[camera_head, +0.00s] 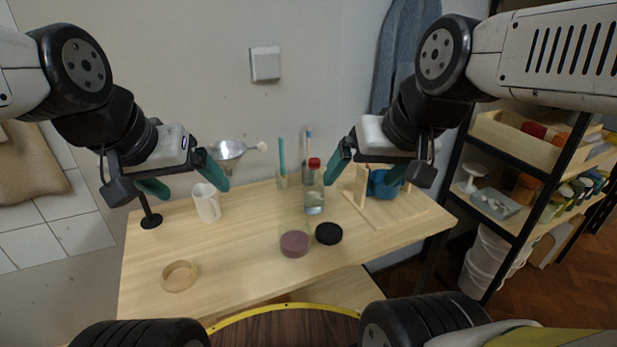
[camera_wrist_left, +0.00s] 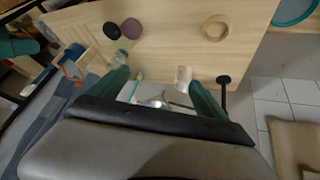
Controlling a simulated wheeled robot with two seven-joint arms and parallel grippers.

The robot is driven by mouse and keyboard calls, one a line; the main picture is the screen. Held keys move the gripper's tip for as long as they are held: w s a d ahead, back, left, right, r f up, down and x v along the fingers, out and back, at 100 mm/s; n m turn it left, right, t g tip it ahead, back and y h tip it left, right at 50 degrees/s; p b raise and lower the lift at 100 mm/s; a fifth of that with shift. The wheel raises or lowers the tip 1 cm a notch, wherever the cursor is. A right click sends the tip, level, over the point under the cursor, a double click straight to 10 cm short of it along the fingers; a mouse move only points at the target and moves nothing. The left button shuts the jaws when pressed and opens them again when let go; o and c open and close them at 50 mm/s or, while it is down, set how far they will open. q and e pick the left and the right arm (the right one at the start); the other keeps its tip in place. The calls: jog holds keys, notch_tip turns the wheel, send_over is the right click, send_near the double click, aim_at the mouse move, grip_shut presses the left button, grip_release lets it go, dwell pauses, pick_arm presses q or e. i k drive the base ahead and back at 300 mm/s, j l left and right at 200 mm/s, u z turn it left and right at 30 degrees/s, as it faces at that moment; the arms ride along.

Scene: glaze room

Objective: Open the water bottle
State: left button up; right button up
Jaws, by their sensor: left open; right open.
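The water bottle (camera_head: 314,201) is clear with a red cap (camera_head: 314,163). It stands upright toward the back of the wooden table in the head view, its cap on. My left gripper (camera_head: 182,182) is open and empty above the table's left side, near a white mug and well left of the bottle. It also shows in the left wrist view (camera_wrist_left: 157,98), fingers spread. My right gripper (camera_head: 364,176) is open; its left green finger is just right of the bottle's cap and appears apart from it. Its other finger is hard to make out against a blue object.
A wooden rack (camera_head: 361,187) stands right of the bottle. The front middle is clear.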

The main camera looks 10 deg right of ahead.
aim_at(314, 187)
jog(key=l+u, duration=0.1)
jog(key=u, duration=0.25)
jog(key=l+u, duration=0.15)
jog(key=u, duration=0.2)
jog(key=l+u, duration=0.15)
jog(key=u, duration=0.2)
jog(key=k+l+u, duration=0.15)
jog(key=l, duration=0.2)
jog(key=l+u, duration=0.15)
jog(key=l, duration=0.25)
jog(key=k+l+u, duration=0.15)
jog(key=l, duration=0.2)
jog(key=k+l+u, duration=0.15)
jog(key=l, duration=0.15)
jog(key=k+l+u, duration=0.15)
jog(key=l, duration=0.2)
jog(key=k+l, duration=0.15)
jog(key=l, duration=0.15)
jog(key=k+l, duration=0.25)
jog(key=l, duration=0.3)
